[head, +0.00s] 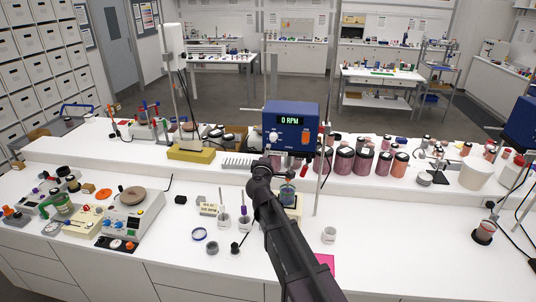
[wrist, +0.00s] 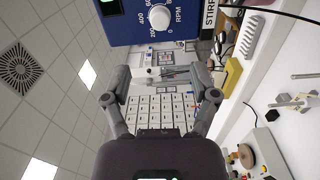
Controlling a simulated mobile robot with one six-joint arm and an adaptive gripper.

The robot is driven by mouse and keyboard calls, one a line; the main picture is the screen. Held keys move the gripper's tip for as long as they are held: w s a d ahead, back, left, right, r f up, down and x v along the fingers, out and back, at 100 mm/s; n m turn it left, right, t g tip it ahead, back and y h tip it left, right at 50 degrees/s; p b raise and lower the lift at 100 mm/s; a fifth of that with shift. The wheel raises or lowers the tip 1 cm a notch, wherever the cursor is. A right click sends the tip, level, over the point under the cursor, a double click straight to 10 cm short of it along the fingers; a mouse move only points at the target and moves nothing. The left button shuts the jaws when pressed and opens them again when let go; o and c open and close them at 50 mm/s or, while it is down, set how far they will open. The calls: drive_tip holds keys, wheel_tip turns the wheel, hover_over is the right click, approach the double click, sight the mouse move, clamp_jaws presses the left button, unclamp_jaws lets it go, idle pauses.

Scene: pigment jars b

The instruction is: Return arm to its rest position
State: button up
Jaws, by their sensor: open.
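My arm reaches in the head view from the bottom edge up to the front of the blue stirrer unit (head: 291,127), which reads 0 RPM.
Several dark and orange-pink jars (head: 345,160) stand right of the stirrer. A thin upright rod (head: 325,165) rises close to my arm's right. The right front bench is mostly clear.

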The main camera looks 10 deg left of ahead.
drive_tip(key=s+d+f+m+g+h+b, duration=0.2)
drive_tip(key=s+d+f+m+g+b, duration=0.15)
drive_tip(key=d+f, duration=0.4)
drive_tip(key=s+d+f+m+g+h+b, duration=0.2)
drive_tip(key=s+d+f+m+g+b, duration=0.15)
drive_tip(key=d+f, duration=0.4)
drive_tip(key=s+d+f+m+g+h+b, duration=0.25)
drive_tip(key=d+f+m+b, duration=0.2)
drive_tip(key=d+f, duration=0.35)
drive_tip(key=s+d+f+m+g+y+b, duration=0.2)
drive_tip(key=s+f+g+y+b, duration=0.1)
drive_tip(key=s+f, duration=0.5)
drive_tip(key=s+d+f+m+g+y+b, duration=0.2)
drive_tip(key=s+f+m+g+y+b, duration=0.1)
drive_tip(key=s+f+b, duration=0.4)
drive_tip(key=s+f+g+y, duration=0.1)
drive_tip(key=s+f+g, duration=0.1)
drive_tip(key=s, duration=0.2)
drive_tip(key=shift+s+d, duration=0.4)
drive_tip(key=shift+m+g, duration=0.25)
